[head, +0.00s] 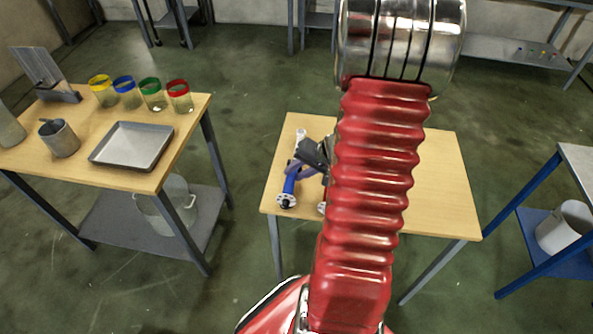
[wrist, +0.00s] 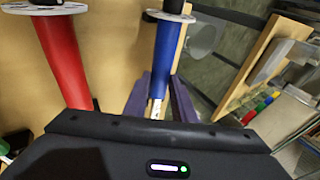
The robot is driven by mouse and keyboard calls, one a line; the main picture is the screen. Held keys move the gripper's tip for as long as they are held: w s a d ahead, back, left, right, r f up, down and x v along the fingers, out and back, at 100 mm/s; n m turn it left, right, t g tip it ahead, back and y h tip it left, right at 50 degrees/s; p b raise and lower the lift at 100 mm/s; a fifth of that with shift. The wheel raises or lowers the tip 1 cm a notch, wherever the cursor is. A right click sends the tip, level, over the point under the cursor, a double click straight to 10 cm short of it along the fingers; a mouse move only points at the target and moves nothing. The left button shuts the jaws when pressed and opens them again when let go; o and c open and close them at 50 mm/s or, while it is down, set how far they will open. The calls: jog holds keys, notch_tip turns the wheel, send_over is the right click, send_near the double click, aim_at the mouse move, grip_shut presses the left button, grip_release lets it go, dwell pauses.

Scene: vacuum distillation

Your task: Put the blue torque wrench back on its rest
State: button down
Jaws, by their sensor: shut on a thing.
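The blue torque wrench (head: 289,184) is at the left part of the small wooden table, with a pale disc at its near end. It also shows in the wrist view (wrist: 170,45), running down between two purple fingers. My gripper (head: 300,168) is shut on the wrench; its fingers also show in the wrist view (wrist: 160,92). I cannot tell whether the wrench touches the table or hangs just above it. Its far part is hidden by the gripper in the wrist view. I cannot make out its rest clearly.
A red-handled tool (wrist: 62,55) stands beside the blue wrench, mostly hidden by my arm in the head view. The small table (head: 440,185) is bare at right. A left table (head: 85,176) holds a tray (head: 132,145) and several coloured-rim beakers.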

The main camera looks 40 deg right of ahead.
jog(key=shift+f, duration=0.45)
jog(key=c, duration=1.4)
grip_release()
jog(key=shift+f, duration=0.1)
jog(key=shift+s, duration=0.1)
jog(key=v, duration=1.3)
jog(key=shift+s+r, duration=0.3)
